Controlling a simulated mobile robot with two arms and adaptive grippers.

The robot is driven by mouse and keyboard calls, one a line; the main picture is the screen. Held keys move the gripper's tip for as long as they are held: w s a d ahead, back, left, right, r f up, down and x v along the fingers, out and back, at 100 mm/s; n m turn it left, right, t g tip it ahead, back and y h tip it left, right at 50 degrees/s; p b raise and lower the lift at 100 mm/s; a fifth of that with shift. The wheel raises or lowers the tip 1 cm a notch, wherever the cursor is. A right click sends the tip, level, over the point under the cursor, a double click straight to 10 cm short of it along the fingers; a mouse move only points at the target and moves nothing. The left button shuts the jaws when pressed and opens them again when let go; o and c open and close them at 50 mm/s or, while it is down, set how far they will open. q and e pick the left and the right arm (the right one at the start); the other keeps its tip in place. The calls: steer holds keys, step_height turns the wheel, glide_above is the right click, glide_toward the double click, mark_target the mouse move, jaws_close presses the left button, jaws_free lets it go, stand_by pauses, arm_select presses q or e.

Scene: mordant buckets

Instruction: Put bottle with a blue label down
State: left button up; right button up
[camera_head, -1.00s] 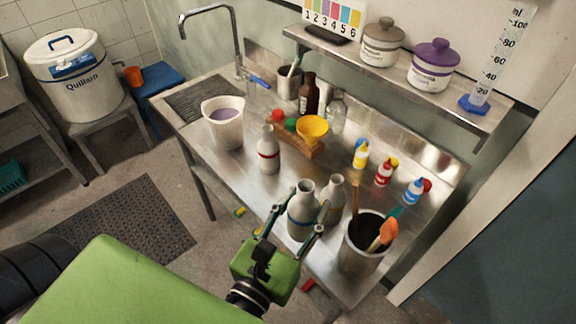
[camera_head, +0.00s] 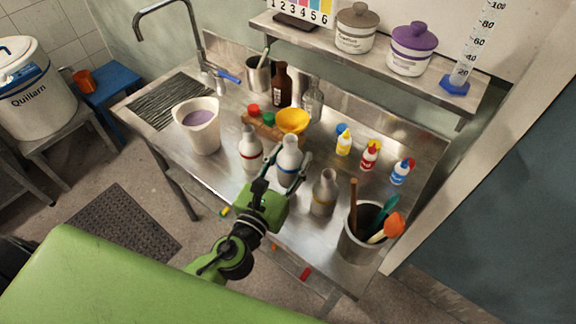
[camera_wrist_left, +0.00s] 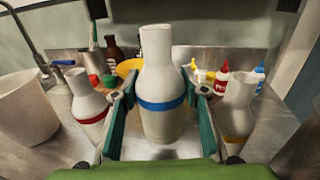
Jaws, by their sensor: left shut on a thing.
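The bottle with a blue label (camera_head: 289,162) is a white-grey bottle with a blue band. It stands upright between the fingers of my left gripper (camera_head: 282,172), which is shut on it. The bottle also fills the middle of the left wrist view (camera_wrist_left: 161,80), with a green-padded finger on each side. It is over the steel table (camera_head: 225,190); whether its base touches the top I cannot tell. A red-banded bottle (camera_head: 250,150) stands close on its left, and a yellow-banded bottle (camera_head: 324,195) stands to its right, nearer the front. My right gripper is not in view.
A yellow funnel (camera_head: 293,121) in a wooden rack is just behind the held bottle. A white bucket with purple liquid (camera_head: 203,135) stands left. A utensil pot (camera_head: 361,240) stands front right. Small dropper bottles (camera_head: 369,158) stand at the back right. Bare steel lies between them and the yellow-banded bottle.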

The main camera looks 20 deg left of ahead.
mark_target(289, 167)
arm_select(q)
steer(key=shift+w+a+f, duration=0.2)
steer(key=shift+w+f, duration=0.3)
steer(key=shift+f, duration=0.15)
steer(key=f, duration=0.1)
steer(key=f+b, duration=0.1)
steer(key=f, duration=0.1)
steer(key=shift+w+a+f+b, duration=0.15)
steer(key=shift+w+a+b, duration=0.1)
steer(key=shift+w+b, duration=0.1)
steer(key=shift+f, duration=0.35)
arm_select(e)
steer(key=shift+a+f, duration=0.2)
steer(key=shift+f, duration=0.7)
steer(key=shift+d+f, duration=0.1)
arm_select(q)
steer(key=shift+f, duration=0.2)
steer(key=o, duration=1.3)
